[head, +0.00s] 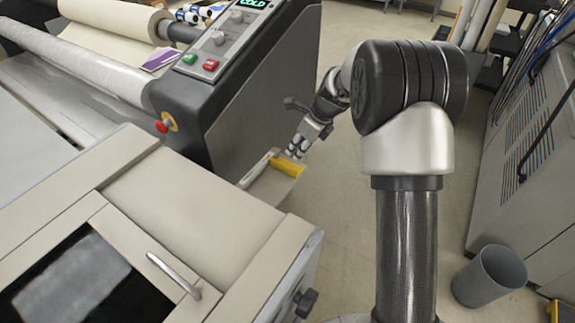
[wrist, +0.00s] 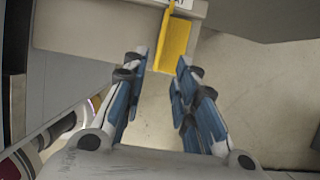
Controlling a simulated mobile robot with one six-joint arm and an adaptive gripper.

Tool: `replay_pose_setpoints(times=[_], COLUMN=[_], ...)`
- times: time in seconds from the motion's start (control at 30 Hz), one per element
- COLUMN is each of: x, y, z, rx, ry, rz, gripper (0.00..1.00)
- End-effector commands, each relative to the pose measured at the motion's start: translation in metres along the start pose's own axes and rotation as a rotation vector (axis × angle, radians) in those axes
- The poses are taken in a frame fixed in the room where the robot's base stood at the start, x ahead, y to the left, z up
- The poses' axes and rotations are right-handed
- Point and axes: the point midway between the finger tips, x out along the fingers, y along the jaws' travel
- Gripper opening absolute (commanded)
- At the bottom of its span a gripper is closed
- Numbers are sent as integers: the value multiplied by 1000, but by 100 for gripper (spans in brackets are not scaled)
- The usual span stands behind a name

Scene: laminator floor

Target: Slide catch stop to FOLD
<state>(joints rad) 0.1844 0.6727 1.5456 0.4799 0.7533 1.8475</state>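The catch stop appears to be the yellow block (head: 287,167) on a beige ledge (head: 268,188) at the lower end of the dark machine side. In the wrist view the yellow stop (wrist: 178,45) has a raised thin edge and sits at the ledge's front edge. My gripper (head: 304,146) is just beyond the stop in the head view. In the wrist view my gripper (wrist: 160,60) is open and empty, its blue-padded fingers pointing at the stop but apart from it. Part of a label shows at the top edge; I cannot read FOLD.
The laminator panel (head: 222,38) with its COLD display stands left of my arm. A red emergency knob (head: 163,126) is on its side. A beige cabinet with a handle (head: 173,274) is in the left foreground. A grey bin (head: 489,277) stands at right. Floor (head: 335,200) around the ledge is clear.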

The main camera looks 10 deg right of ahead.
Motion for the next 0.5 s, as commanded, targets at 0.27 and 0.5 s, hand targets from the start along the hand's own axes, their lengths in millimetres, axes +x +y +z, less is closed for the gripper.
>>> replay_pose_setpoints(times=[0.27, 0.5], x=[63, 95], y=[1, 0], z=[-1, 0], rx=[-2, -1], ry=[1, 0], rz=[1, 0], gripper=[27, 27])
